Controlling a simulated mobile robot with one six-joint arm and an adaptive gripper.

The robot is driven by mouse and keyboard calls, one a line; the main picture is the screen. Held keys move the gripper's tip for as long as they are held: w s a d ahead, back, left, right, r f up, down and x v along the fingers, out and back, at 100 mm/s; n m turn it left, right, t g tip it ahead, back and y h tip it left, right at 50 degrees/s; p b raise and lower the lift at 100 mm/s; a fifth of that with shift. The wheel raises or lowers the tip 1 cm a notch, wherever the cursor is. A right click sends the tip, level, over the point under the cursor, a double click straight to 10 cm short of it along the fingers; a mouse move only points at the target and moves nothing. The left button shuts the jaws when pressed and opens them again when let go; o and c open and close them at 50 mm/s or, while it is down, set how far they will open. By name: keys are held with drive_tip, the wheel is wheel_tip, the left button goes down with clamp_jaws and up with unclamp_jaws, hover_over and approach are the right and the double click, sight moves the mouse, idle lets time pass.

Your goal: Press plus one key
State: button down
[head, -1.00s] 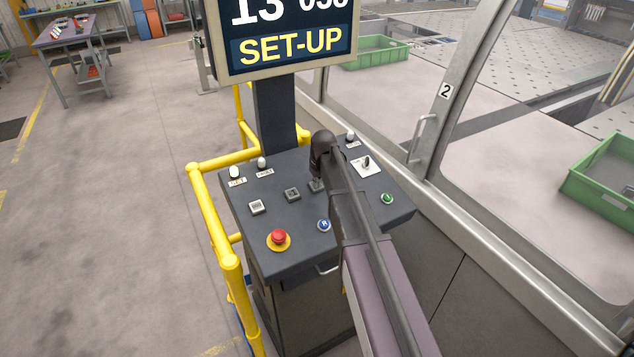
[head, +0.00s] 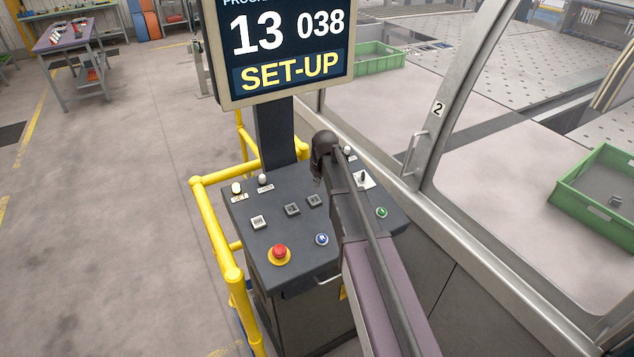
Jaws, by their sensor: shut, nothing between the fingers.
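The control desk (head: 276,247) stands in the middle of the head view. Two dark square keys sit on its top, a left one (head: 292,210) and a right one (head: 314,200); their markings are too small to read surely, so I cannot tell which is plus one. My gripper (head: 317,179) is shut and empty, pointing down just behind the right key in the picture, apparently above the desk. The right key shows uncovered. The display (head: 285,45) reads "13", "038" and "SET-UP".
A pale square key (head: 258,222), a red emergency button (head: 279,252), a blue button (head: 322,239), a green button (head: 382,212) and a selector switch (head: 363,179) share the desk. A yellow rail (head: 213,225) runs along its left; a framed machine door stands right.

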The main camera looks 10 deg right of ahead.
sight(315, 200)
drive_tip(key=shift+p+v, duration=1.85)
drive_tip(key=shift+v, duration=0.4)
drive_tip(key=shift+d+r+p, duration=0.15)
drive_tip(key=shift+r+p, duration=0.45)
drive_tip(key=shift+p, duration=0.1)
drive_tip(key=shift+f, duration=0.2)
drive_tip(key=b+x, duration=1.3)
drive_tip(key=shift+f+b, duration=0.25)
drive_tip(key=shift+b, duration=0.1)
idle(0.5)
